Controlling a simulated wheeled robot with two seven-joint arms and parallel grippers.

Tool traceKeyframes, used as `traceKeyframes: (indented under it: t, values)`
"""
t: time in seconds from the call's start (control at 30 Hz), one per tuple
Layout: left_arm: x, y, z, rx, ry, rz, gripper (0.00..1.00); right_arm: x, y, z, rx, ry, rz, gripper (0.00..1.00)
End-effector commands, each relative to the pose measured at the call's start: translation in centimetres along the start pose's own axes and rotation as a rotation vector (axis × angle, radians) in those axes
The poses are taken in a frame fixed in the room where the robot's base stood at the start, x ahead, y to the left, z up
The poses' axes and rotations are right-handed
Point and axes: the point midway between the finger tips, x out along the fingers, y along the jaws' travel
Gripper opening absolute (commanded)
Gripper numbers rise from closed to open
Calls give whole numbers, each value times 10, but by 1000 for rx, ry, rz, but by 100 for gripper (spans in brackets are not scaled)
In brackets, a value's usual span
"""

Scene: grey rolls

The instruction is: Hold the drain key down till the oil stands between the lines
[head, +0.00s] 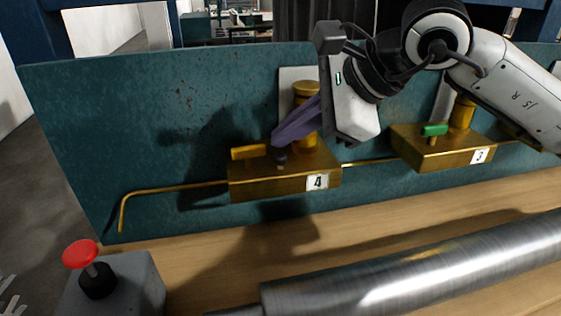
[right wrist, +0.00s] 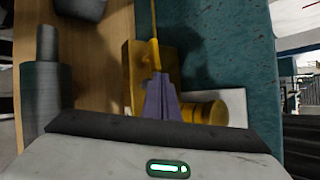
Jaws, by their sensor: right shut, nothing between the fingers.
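A brass block labelled 4 (head: 252,181) stands at the teal panel, with a yellow lever (head: 249,152) on its top left and a brass column (head: 306,90) behind. A small dark knob (head: 280,158), perhaps the drain key, sits on top of the block. My right gripper (head: 277,143) is shut and empty, its purple fingertips at the knob, seemingly touching it. No oil or level lines can be made out. My left gripper is not in view.
Another block labelled 3 (head: 440,158) with a green lever (head: 435,129) stands to the right. A thin brass pipe (head: 170,189) runs left from block 4. A large metal roll (head: 420,265) lies in front.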

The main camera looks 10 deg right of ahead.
Motion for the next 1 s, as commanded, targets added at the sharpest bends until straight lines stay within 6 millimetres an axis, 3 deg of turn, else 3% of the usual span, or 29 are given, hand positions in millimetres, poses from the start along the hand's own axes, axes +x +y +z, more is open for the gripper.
traceKeyframes:
  t: [1.0]
  values:
    - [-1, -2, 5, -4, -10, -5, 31, -1, 0, 0, 0, 0, 0, 0]
